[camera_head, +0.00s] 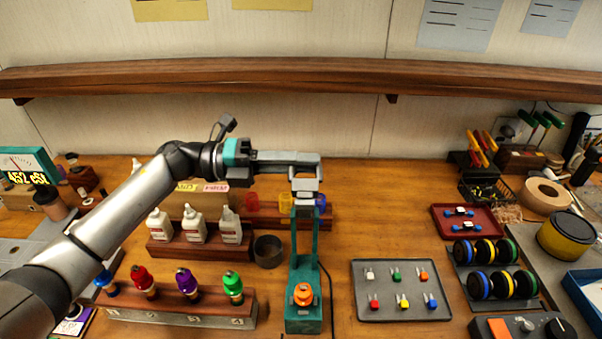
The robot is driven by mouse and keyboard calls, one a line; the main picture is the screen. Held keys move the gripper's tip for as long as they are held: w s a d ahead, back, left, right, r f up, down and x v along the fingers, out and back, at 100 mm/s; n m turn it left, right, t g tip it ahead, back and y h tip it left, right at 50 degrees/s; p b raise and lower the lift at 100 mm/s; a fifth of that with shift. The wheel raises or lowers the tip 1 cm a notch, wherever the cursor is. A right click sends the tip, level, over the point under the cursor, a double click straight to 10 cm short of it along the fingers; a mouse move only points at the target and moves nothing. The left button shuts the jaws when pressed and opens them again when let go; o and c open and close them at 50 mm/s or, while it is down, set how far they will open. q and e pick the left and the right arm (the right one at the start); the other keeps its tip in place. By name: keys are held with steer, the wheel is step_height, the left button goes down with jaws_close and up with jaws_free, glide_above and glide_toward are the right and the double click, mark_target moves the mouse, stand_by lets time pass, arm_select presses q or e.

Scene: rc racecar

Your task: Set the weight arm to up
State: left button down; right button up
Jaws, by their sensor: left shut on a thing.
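A teal device (305,322) stands at the table's front middle, with an orange round knob or weight (303,294) on its base. Two teal upright bars (315,240) rise from it to a grey crosspiece at the top, which I take as the weight arm (305,203); it looks upright. My left gripper (306,186) reaches in from the left and is shut on the top of the weight arm. The gripper partly hides the contact. My right gripper is not in view.
A rack of colored bulb-like parts (180,305) and a stand of white bottles (195,245) are left of the device. A dark cup (268,250) is close beside it. A grey tray of small colored pieces (384,310) lies right. A wooden shelf (300,78) runs above.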

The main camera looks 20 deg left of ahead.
arm_select(q)
steer(key=w+a+f+n+b, duration=0.1)
steer(key=w+a+n, duration=0.1)
steer(key=w+n, duration=0.5)
steer(key=shift+w+a+f, duration=0.15)
steer(key=shift+w+f, duration=0.25)
steer(key=shift+w, duration=0.05)
steer(key=c, duration=0.9)
jaws_free()
steer(key=shift+f, duration=0.15)
steer(key=shift+b+v, duration=2.2)
steer(key=shift+v, duration=5.45)
